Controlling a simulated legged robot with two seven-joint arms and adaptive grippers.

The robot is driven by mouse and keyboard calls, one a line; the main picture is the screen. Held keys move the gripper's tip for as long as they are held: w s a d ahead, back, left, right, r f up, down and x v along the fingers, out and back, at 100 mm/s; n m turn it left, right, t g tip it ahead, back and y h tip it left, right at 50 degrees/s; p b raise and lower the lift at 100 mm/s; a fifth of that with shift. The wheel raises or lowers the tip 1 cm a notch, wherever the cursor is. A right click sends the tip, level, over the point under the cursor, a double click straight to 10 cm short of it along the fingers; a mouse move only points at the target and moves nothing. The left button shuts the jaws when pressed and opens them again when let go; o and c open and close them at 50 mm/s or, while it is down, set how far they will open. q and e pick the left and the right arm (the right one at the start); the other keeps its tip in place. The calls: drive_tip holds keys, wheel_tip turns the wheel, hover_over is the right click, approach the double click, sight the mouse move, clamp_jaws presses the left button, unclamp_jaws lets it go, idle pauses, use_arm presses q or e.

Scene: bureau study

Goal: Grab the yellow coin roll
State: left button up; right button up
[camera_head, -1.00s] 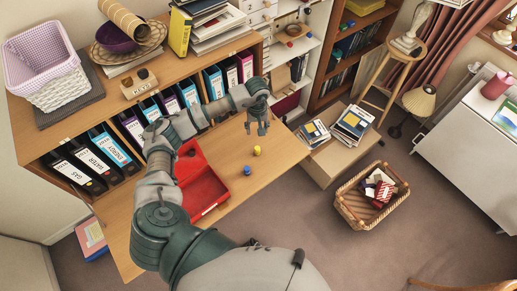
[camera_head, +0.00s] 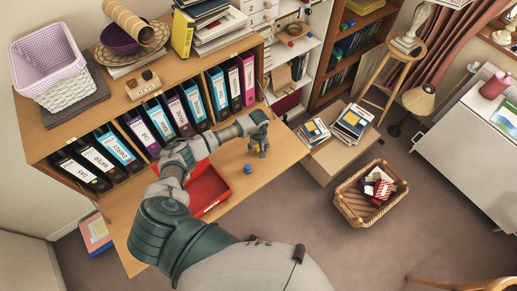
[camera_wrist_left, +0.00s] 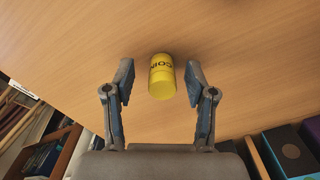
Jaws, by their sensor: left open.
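The yellow coin roll (camera_wrist_left: 161,77) stands on the wooden desk top. In the left wrist view it is between the two fingers of my left gripper (camera_head: 259,151), near the fingertips, with a gap on each side. The left gripper is open and holds nothing. In the head view its fingers largely hide the yellow roll. A small blue roll (camera_head: 248,169) stands on the desk just in front of the gripper. My right gripper is not in view.
An open red box (camera_head: 211,190) lies on the desk left of the gripper, partly behind my arm. Several binders (camera_head: 119,150) line the shelf behind. A wicker basket (camera_head: 350,206) and a cardboard box (camera_head: 323,166) stand on the floor to the right.

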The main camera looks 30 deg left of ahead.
use_arm(q)
drive_tip(key=shift+a, duration=0.25)
clamp_jaws()
drive_tip(key=shift+d, duration=0.1)
